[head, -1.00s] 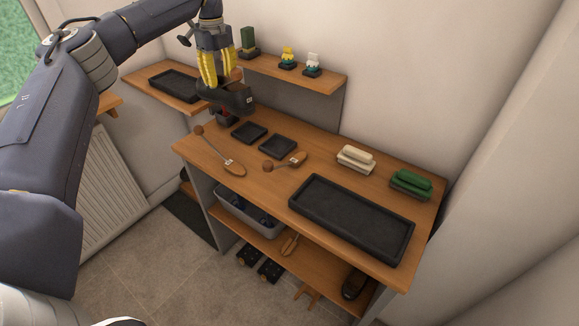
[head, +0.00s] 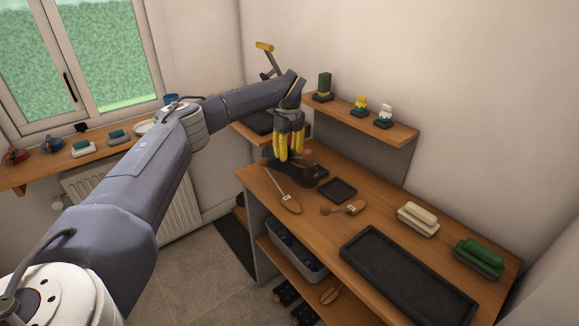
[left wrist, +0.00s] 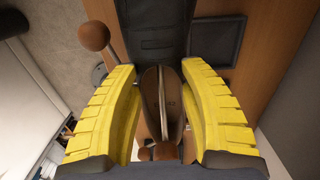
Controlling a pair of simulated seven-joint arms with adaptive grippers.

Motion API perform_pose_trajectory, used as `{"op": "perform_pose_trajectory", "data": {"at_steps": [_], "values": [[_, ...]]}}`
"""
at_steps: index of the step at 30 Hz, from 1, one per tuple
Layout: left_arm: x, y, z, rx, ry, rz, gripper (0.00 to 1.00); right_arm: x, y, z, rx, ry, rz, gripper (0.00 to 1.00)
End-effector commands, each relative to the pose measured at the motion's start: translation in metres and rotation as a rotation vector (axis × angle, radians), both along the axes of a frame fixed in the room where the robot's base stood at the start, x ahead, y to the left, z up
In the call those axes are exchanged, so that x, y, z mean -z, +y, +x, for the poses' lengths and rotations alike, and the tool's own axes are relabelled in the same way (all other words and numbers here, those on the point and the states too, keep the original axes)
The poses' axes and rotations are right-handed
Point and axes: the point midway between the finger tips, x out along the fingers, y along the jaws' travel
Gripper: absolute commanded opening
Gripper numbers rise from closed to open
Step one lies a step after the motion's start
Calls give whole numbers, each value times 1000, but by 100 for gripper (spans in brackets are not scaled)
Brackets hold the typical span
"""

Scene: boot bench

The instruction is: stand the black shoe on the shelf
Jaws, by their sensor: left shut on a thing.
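My left gripper (head: 289,157), with yellow ribbed fingers, is shut on the black shoe (head: 310,174) over the back left part of the wooden bench. In the left wrist view, the fingers stand on either side of the shoe's brown-lined opening (left wrist: 160,100), and its dark front part (left wrist: 160,30) points to the top of the picture. Whether the shoe's sole touches the bench is not clear. A wall shelf (head: 395,130) hangs behind the bench, and a lower shelf (head: 285,257) runs under the bench top. My right gripper is not in view.
Cream (head: 418,218) and green (head: 479,258) blocks stand at right. Small items (head: 361,104) occupy the wall shelf. A grey bin (head: 297,250) sits below.

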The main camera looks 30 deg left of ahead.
Motion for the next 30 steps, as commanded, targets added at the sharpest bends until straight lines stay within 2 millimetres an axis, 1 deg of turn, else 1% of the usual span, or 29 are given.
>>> {"op": "perform_pose_trajectory", "data": {"at_steps": [4,13,22,29,30], "values": [[12,0,1,0,-2,-2,0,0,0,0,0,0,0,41],[23,0,0,1,-2,-1,0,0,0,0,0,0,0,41],[56,0,0,-1,-1,0,0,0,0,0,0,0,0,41],[58,0,1,0,-3,0,0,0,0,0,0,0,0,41],[59,0,0,0,-1,0,48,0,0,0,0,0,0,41]]}}
